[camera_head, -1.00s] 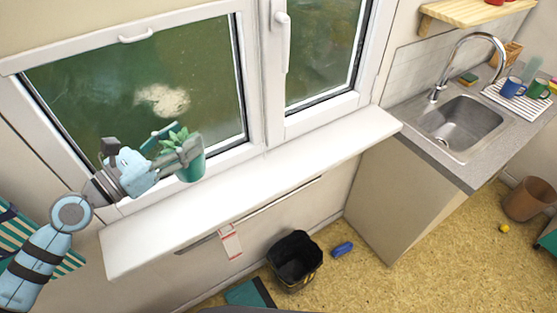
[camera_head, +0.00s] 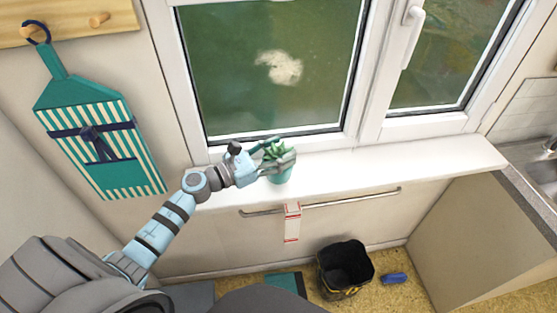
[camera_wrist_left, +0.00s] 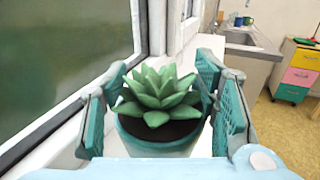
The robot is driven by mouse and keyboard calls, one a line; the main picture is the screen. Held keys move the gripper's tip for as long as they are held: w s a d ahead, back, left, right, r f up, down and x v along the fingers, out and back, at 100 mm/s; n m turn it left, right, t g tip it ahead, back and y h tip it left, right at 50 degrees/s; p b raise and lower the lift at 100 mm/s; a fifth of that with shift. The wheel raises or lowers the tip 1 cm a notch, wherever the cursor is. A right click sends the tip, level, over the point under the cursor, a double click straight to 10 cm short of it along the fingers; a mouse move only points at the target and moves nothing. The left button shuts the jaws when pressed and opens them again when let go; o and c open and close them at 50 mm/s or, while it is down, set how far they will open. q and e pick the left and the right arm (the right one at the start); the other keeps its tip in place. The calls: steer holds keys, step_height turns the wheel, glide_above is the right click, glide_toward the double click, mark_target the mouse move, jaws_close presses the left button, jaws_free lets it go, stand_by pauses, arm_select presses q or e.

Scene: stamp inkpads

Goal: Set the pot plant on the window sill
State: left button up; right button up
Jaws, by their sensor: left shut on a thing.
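The pot plant is a green succulent in a teal pot (camera_head: 281,173). It also shows upright in the left wrist view (camera_wrist_left: 160,105), between the two fingers. My left gripper (camera_head: 278,158) is shut on the pot, one finger on each side. The white window sill (camera_head: 400,163) runs under the window. In the head view the pot is over the left part of the sill. I cannot tell whether its base touches the sill. My right gripper is not in view.
The window frame (camera_head: 365,75) stands close behind the plant. The sill is clear to the right. Below are a towel rail (camera_head: 340,199) with a red-and-white cloth (camera_head: 292,222), a black bucket (camera_head: 345,268) and a blue object (camera_head: 395,278).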

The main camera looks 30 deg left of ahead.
arm_select(q)
step_height(320, 180, down, 2)
steer(key=shift+w, duration=0.1)
steer(key=shift+w+f, duration=0.15)
steer(key=shift+w, duration=0.1)
steer(key=o, duration=1.7)
steer(key=shift+o, duration=0.2)
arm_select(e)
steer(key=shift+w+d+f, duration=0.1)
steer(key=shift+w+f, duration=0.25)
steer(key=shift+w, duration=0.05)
